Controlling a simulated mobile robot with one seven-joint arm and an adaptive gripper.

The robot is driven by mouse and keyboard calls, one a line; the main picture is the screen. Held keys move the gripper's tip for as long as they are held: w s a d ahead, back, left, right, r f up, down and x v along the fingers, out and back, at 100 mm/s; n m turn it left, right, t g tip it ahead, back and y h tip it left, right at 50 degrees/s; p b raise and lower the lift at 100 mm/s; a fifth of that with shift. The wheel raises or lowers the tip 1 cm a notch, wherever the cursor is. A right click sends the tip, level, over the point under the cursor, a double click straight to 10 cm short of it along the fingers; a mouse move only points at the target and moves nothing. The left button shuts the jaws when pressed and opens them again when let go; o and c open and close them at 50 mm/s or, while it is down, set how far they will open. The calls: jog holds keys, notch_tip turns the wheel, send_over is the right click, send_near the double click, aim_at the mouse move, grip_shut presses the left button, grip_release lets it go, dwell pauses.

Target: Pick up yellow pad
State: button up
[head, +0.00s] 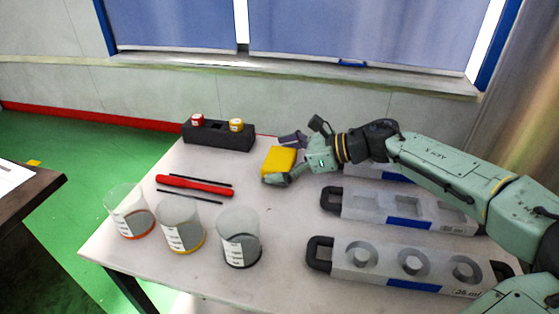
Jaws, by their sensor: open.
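The yellow pad (279,160) is a bright yellow block on the white table, near the table's back edge. My gripper (279,159) is open at the pad, with one finger beyond its upper right edge and the other at its lower edge. The pad lies between the fingers. I cannot tell whether the fingers touch it. The pad's right end is partly hidden by the gripper.
A dark rack (219,136) with a red-capped and a yellow-capped vial stands left of the pad. A red tool (195,185) lies between thin black rods. Three beakers (238,238) stand at the front left. Grey moulds (410,261) with black handles fill the right side.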

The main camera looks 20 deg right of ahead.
jog(key=shift+w+a+f, duration=0.15)
jog(key=shift+a, duration=0.05)
jog(key=shift+c, duration=0.4)
jog(key=c, duration=1)
